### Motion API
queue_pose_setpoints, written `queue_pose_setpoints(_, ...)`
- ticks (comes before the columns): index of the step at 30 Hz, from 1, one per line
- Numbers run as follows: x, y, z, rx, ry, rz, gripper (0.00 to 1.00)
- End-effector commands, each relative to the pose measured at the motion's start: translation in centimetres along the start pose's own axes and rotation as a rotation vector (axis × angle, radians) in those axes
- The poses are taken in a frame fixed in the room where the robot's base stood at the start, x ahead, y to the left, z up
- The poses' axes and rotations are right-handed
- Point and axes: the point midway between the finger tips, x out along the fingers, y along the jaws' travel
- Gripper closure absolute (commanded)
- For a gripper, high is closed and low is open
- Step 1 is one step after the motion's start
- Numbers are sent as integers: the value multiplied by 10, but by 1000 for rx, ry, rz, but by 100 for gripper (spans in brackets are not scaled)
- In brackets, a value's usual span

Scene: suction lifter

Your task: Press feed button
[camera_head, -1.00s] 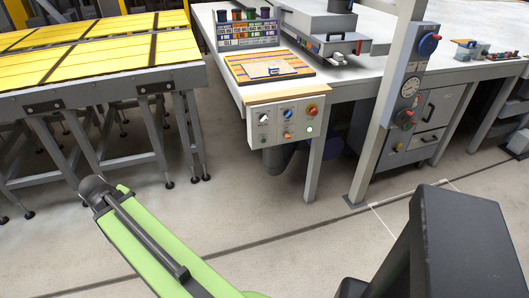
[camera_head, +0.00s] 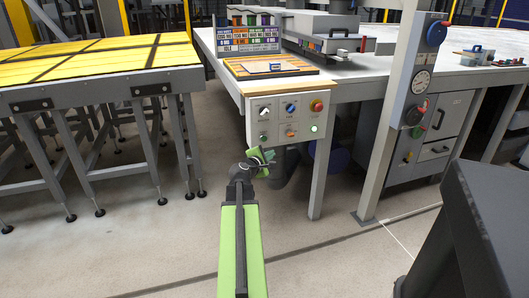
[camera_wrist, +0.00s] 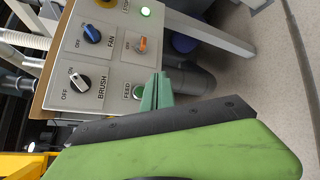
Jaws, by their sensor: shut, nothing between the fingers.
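The control panel (camera_head: 277,121) is a pale box under the wooden front edge of the long bench. The FEED button (camera_wrist: 138,91) is a round green button with its label beside it, below the BRUSH knob; it also shows in the head view (camera_head: 263,138). My gripper (camera_head: 264,155) is shut and empty, just below the panel's lower left part in the head view. In the wrist view its green fingers (camera_wrist: 161,78) stand just right of the FEED button and overlap the panel's edge. I cannot tell whether they touch the panel.
Close by on the panel are the BRUSH knob (camera_wrist: 80,80), the blue FAN knob (camera_wrist: 92,34), an orange switch (camera_wrist: 141,45), a lit green button (camera_wrist: 145,12) and the red stop button (camera_head: 316,105). A yellow-topped table (camera_head: 95,65) stands left. Open floor lies in front.

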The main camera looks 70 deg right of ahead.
Motion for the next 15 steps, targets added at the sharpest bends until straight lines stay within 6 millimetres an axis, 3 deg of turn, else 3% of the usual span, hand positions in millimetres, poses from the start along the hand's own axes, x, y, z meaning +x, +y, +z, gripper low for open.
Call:
queue_pose_setpoints(4,7,-4,9,-27,-13,10,100)
queue_pose_setpoints(15,8,-2,8,-24,-13,9,100)
